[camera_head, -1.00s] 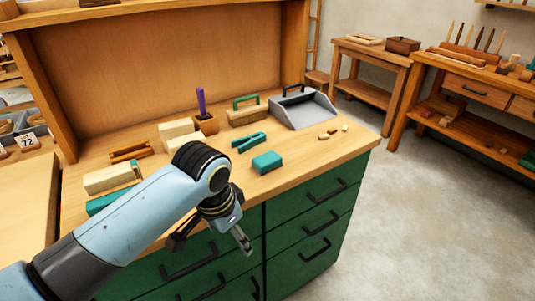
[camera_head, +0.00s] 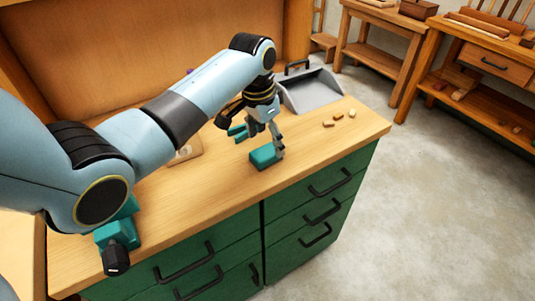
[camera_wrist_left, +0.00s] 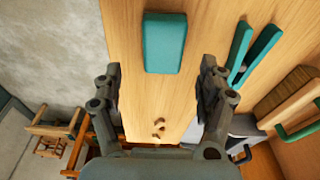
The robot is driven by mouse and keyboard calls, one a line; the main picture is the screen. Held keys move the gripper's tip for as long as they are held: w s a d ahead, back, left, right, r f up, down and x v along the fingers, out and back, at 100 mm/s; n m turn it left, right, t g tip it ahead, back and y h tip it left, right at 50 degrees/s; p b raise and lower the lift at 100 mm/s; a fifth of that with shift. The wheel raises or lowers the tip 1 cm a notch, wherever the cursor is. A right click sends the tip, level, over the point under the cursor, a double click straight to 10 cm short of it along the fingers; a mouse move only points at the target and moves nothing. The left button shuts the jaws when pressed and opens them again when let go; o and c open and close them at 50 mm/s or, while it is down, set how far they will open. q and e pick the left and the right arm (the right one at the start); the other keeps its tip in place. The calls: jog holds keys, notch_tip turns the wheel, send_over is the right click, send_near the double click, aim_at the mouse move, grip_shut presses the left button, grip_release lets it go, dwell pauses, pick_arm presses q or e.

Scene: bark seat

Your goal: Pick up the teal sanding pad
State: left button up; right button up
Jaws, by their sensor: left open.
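The teal sanding pad (camera_head: 264,156) lies flat on the wooden bench top, near its front edge. It also shows in the left wrist view (camera_wrist_left: 165,43), top centre, ahead of the fingertips and between their lines. My left gripper (camera_head: 262,133) hangs just above and beside the pad in the head view, pointing down. Its fingers (camera_wrist_left: 158,75) are spread open in the wrist view with nothing between them. I cannot tell from the head view exactly how high the fingertips are above the pad. My right gripper is not in view.
A grey dustpan (camera_head: 310,91) stands behind the gripper, and small wood scraps (camera_head: 338,117) lie to the right of the pad. A teal clamp-like tool (camera_wrist_left: 254,52) lies beside the pad. My left arm hides much of the bench's left side.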

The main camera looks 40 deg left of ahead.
aim_at(266, 151)
pick_arm(q)
jog(key=shift+d+f, duration=0.3)
jog(key=shift+f, duration=0.45)
jog(key=f, duration=0.1)
jog(key=a+f, duration=0.1)
jog(key=shift+f, duration=0.8)
jog(key=shift+c, duration=3.5)
jog(key=c, duration=0.5)
jog(key=shift+c, duration=0.4)
jog(key=shift+r, duration=0.1)
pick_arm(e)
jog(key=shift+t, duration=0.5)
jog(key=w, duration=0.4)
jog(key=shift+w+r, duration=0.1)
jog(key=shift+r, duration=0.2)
